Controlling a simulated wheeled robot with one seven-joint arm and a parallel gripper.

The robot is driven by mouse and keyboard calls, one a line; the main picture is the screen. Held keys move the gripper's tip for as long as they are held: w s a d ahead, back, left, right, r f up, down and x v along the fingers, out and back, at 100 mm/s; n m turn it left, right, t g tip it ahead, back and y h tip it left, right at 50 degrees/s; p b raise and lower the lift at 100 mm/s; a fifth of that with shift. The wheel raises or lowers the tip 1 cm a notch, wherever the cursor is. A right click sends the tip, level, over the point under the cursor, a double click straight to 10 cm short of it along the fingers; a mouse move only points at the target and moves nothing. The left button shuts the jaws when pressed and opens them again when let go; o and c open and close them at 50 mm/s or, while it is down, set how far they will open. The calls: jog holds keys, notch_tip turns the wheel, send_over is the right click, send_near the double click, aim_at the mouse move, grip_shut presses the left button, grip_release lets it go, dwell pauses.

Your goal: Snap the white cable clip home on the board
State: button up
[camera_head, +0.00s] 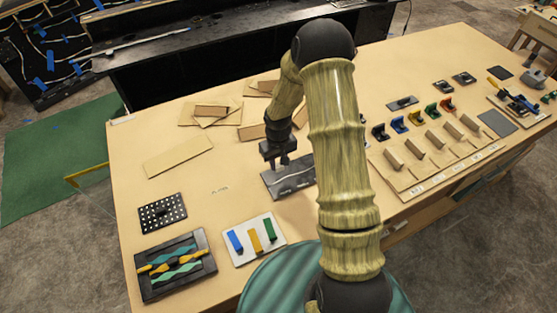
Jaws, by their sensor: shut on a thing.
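The board (274,188) is a dark grey plate lying on the wooden table, with a thin pale cable (296,183) running across it. My gripper (281,166) points down over the board's far left part. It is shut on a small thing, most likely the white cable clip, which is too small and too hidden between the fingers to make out. I cannot tell whether the held thing touches the board. My arm covers the board's right end.
A white tray with coloured blocks (267,252), a dark frame with wavy strips (141,281) and a perforated black plate (147,220) lie at left. Thin wooden sheets (178,157) lie farther back. Coloured clips and wooden blocks (412,148) stand at right.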

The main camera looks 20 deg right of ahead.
jog(key=b, duration=0.3)
send_over(279, 180)
jog(key=shift+a+f, duration=0.1)
jog(key=shift+f, duration=2.5)
jog(key=shift+f+b, duration=0.95)
jog(key=shift+f, duration=0.2)
jog(key=o, duration=1)
jog(key=shift+r, duration=0.2)
notch_tip(279, 180, up, 17)
jog(key=b, duration=0.4)
